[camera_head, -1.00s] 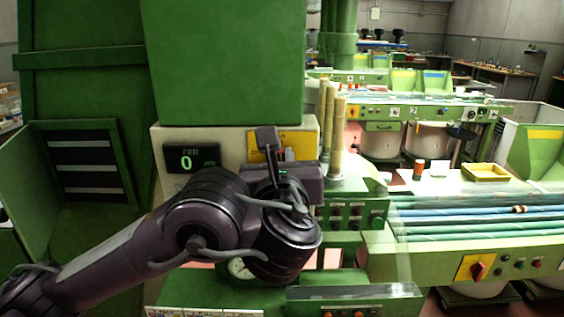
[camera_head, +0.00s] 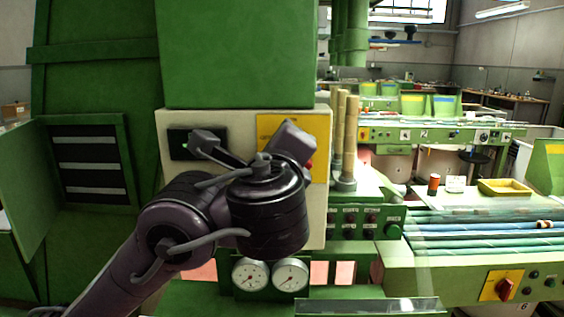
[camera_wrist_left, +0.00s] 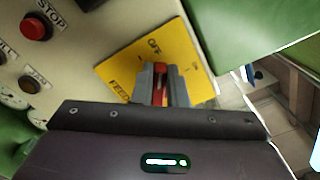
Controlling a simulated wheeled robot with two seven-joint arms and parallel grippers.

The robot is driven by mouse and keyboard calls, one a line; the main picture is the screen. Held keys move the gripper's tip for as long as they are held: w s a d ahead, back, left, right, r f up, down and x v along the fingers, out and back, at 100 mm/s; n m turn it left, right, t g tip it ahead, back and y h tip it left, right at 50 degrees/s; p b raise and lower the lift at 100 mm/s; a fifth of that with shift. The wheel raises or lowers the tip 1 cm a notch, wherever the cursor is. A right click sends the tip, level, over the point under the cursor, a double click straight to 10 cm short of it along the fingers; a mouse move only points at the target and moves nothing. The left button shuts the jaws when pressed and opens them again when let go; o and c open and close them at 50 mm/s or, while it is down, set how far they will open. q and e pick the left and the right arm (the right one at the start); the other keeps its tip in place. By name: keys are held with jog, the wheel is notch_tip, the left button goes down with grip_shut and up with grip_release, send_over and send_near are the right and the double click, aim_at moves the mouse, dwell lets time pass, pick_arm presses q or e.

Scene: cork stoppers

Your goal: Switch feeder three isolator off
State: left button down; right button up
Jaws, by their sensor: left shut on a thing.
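The yellow isolator plate (camera_head: 318,172) is on the cream panel (camera_head: 320,215). In the left wrist view the plate (camera_wrist_left: 195,62) carries the word OFF and part of a FEED label. My left gripper (camera_wrist_left: 162,85) is shut on the red handle (camera_wrist_left: 159,88) in front of this plate, one finger on each side. The handle's end position against the markings is partly hidden by the fingers. In the head view my tilted left wrist covers much of the plate, and a bit of red shows at its right. My right gripper is not in view.
A red STOP button (camera_wrist_left: 37,26) and other buttons lie left of the plate in the wrist view. Two round gauges (camera_head: 250,275) are below my arm. Wooden rods (camera_head: 351,135) stand right of the panel. Another red switch (camera_head: 503,289) is at lower right.

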pick_arm(q)
jog(key=shift+a+f+n+b, duration=0.1)
jog(key=shift+f+n+b, duration=0.2)
jog(key=shift+n+b, duration=0.8)
jog(key=shift+a+f+n+b, duration=0.1)
jog(key=shift+f+n+b, duration=0.2)
jog(key=shift+n+b, duration=0.75)
jog(key=shift+a+f+n+b, duration=0.1)
jog(key=shift+f+n+b, duration=0.2)
jog(key=shift+n+b, duration=0.8)
pick_arm(e)
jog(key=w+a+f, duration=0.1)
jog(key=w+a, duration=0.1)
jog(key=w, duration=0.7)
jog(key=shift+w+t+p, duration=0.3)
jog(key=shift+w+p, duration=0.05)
jog(key=shift+p, duration=0.05)
pick_arm(q)
jog(key=shift+d+n, duration=0.1)
jog(key=shift+n, duration=0.25)
jog(key=c, duration=1.4)
grip_release()
jog(key=shift+c, duration=0.2)
jog(key=shift+s, duration=0.1)
